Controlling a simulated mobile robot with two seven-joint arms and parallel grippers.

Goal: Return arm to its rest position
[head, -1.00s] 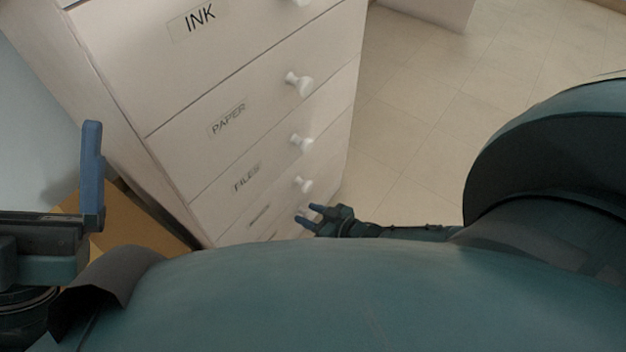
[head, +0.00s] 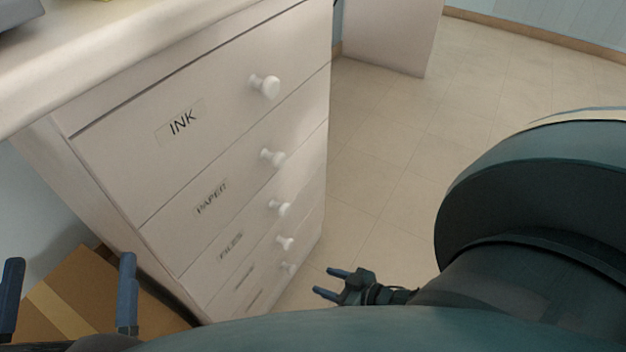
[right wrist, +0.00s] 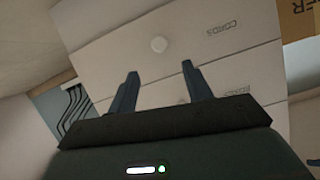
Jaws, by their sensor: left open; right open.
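My left gripper (head: 70,285) is at the lower left of the head view, its two blue fingers apart, with nothing between them. It is in front of a cardboard box. My right gripper (head: 328,282) is low, beside the lower drawers of a white drawer cabinet (head: 125,160). Its fingers are apart and empty.
The cabinet has drawers labelled INK (head: 182,122), PAPER (head: 211,197) and FILES (head: 230,246), with white knobs, all shut. A cardboard box (head: 85,300) stands left of it. Tiled floor (head: 400,140) is clear on the right.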

